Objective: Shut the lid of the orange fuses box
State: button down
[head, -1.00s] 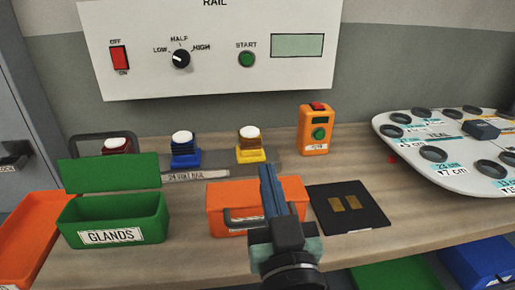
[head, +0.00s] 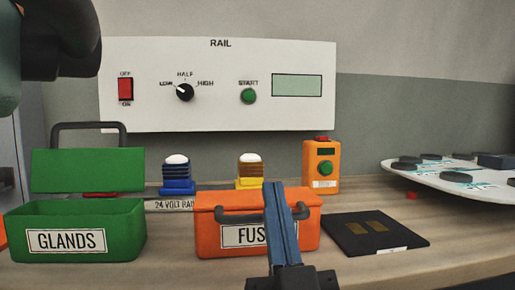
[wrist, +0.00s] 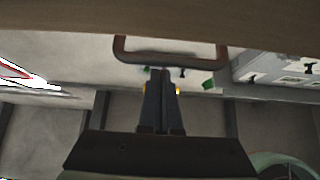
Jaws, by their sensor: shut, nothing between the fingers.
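The orange fuses box (head: 212,243) stands on the bench in the middle of the head view, with a white label partly hidden by my gripper. Its lid (head: 230,198) lies down over the top, and I see no clear gap under it. A dark handle (head: 238,217) runs across the front. My gripper (head: 275,188) is shut and empty, pointing up in front of the box, overlapping the handle in the picture; touch cannot be told. In the wrist view my shut fingers (wrist: 161,75) point towards a dark handle-shaped bar (wrist: 170,59).
The green glands box (head: 130,240) stands to the left with its lid (head: 88,170) raised. A dark plate (head: 348,238) lies to the right. Behind are blue (head: 177,182) and yellow-based (head: 249,180) lamps, an orange button unit (head: 321,180) and the rail panel (head: 220,110).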

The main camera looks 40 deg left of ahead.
jog(key=shift+f+y+b, duration=0.6)
jog(key=shift+f+b, duration=0.2)
jog(key=shift+b, duration=0.3)
jog(key=shift+f+b, duration=0.25)
jog(key=shift+b, duration=0.6)
jog(key=shift+f+h+b, duration=0.25)
jog(key=shift+h+b, duration=0.05)
jog(key=shift+b, duration=0.5)
jog(key=shift+r, duration=0.1)
notch_tip(320, 180, up, 5)
jog(key=p, duration=0.4)
jog(key=f+b+v, duration=0.1)
jog(key=b+v, duration=0.4)
jog(key=v, duration=0.6)
jog(key=shift+w+a+f+t, duration=0.15)
jog(key=shift+w+a+t, duration=0.1)
jog(key=shift+t, duration=0.05)
